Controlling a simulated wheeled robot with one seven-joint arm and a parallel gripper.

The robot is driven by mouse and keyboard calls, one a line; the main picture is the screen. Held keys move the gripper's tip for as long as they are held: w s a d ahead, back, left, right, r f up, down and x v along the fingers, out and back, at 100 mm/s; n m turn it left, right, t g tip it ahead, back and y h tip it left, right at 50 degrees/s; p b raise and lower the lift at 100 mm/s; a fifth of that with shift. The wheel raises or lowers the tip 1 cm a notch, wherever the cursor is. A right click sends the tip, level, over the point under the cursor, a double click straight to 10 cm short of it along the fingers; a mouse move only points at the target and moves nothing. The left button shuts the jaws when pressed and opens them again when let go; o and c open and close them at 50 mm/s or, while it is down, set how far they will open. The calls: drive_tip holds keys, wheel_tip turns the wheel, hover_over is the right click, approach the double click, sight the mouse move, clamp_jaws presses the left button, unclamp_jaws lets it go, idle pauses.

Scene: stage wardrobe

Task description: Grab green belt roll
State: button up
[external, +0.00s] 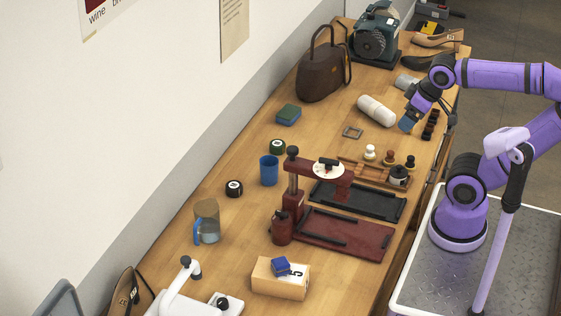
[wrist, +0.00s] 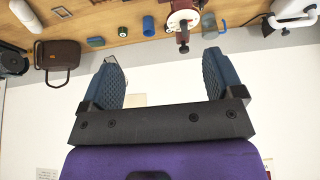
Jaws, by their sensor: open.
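The green belt roll (external: 277,146) is a small dark roll with a green top. It stands on the wooden table behind the blue cup (external: 268,170) in the external view. In the wrist view it shows small near the top (wrist: 122,31), beside the blue cup (wrist: 148,25). My gripper (external: 406,123) is up over the table's right side, well to the right of the roll. In the wrist view my gripper (wrist: 165,78) has its two blue pads wide apart, with nothing between them.
A black roll (external: 234,188) and a green-blue sponge (external: 288,115) lie near the green roll. A brown handbag (external: 322,75) stands behind. A red press (external: 293,190) stands in front of the cup. A white roll (external: 377,110) lies near my gripper. Bare table surrounds the green roll's left.

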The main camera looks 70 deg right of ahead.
drive_tip(key=w+d+r+g, duration=0.1)
drive_tip(key=w+d, duration=0.1)
drive_tip(key=w, duration=0.7)
drive_tip(key=w+d+r, duration=0.2)
drive_tip(key=w, duration=0.7)
drive_tip(key=m+g, duration=0.1)
drive_tip(key=g, duration=0.3)
hover_over(277, 143)
drive_tip(key=f, duration=3.5)
drive_tip(key=shift+a+f, duration=0.2)
drive_tip(key=shift+f, duration=0.1)
drive_tip(key=f, duration=1)
drive_tip(key=shift+d+f, duration=0.2)
